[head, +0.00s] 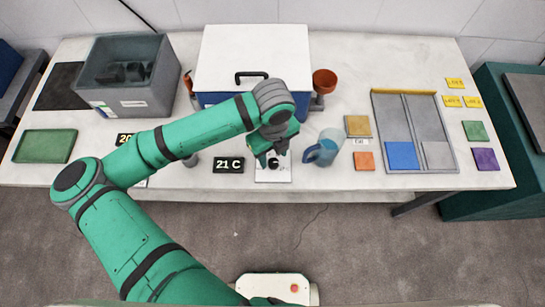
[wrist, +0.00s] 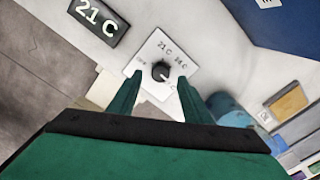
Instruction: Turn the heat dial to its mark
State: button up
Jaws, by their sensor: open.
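The heat dial (wrist: 160,71) is a small dark knob on a white plate (wrist: 150,52) marked "21 C", "24 C" and a smaller label at the left. In the head view the dial (head: 273,163) is partly hidden under my gripper (head: 275,153). In the wrist view my gripper (wrist: 163,95) is open, with one green finger on either side below the dial and the knob lying between and beyond the fingertips. I cannot tell whether the fingers touch it. A black display reading "21 C" (head: 228,166) stands left of the plate; it also shows in the wrist view (wrist: 98,18).
A blue jug (head: 322,148) stands close on the right of the plate. A white-lidded box (head: 252,60) is behind, with a grey crate (head: 128,75) at the back left. A divided grey tray (head: 413,130) lies at right. The table's front edge is close.

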aim_at(273, 162)
notch_tip(273, 162, up, 7)
jog(key=shift+r, duration=0.15)
dwell(0.6)
